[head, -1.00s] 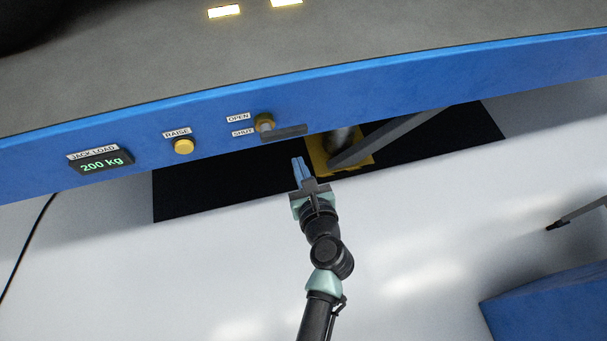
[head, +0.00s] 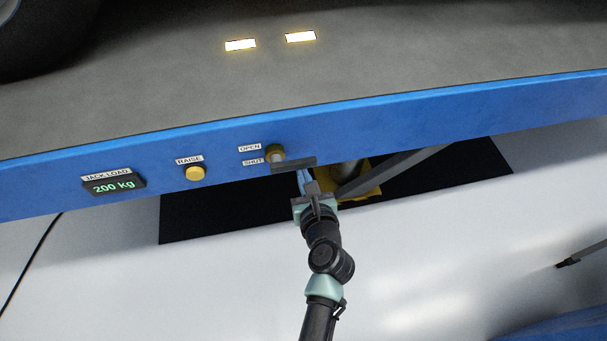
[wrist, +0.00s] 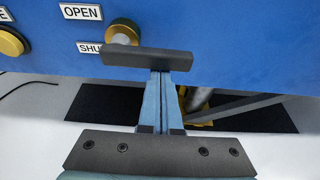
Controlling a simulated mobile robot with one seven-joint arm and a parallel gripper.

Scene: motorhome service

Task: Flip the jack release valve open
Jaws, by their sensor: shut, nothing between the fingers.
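The jack release valve has a round yellow hub on the blue panel and a dark grey lever (head: 294,164). The lever points right, roughly level, beside the SHUT label (head: 253,162); the OPEN label (head: 250,147) is just above that. My gripper (head: 304,176) is shut and empty, its blue fingers just below the lever's right half. In the wrist view the lever (wrist: 146,58) crosses in front of the fingertips (wrist: 161,76) and hides their ends. I cannot tell whether they touch it.
The yellow RAISE button (head: 195,173) and the JACK LOAD display (head: 114,186), reading 200 kg, sit left of the valve on the blue panel (head: 400,113). A yellow jack foot (head: 361,183) with a grey strut stands below right on a black mat (head: 218,215).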

